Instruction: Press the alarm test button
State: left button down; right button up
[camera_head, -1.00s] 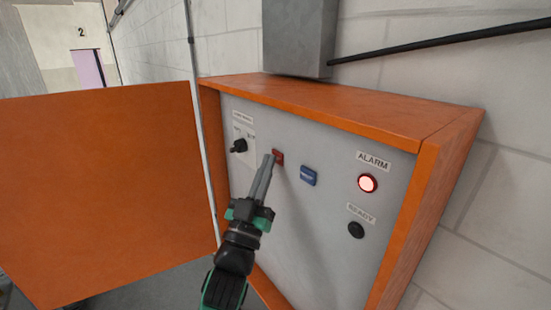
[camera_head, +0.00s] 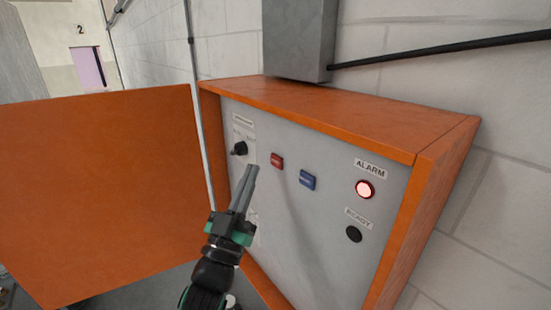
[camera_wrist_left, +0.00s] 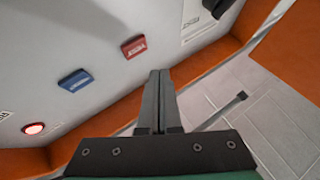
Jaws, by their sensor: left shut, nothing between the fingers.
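The grey control panel carries a red button (camera_head: 277,161) and a blue button (camera_head: 308,180); I cannot read their small labels for sure. A red lamp (camera_head: 365,190) under the ALARM label is lit. My left gripper (camera_head: 251,170) is shut and empty, its tips in front of the panel, left of and slightly below the red button. In the left wrist view, the closed fingertips (camera_wrist_left: 158,73) are apart from the red button (camera_wrist_left: 134,47) and the blue button (camera_wrist_left: 76,80). My right gripper is out of view.
The orange cabinet (camera_head: 445,180) hangs on a white wall, its door (camera_head: 100,190) open at the left. A black rotary switch (camera_head: 239,148) and a dark READY lamp (camera_head: 354,234) are on the panel. A grey box (camera_head: 297,40) and a black cable are above.

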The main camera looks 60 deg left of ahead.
pick_arm(q)
jog(key=shift+s+d, duration=0.2)
jog(key=shift+s, duration=1)
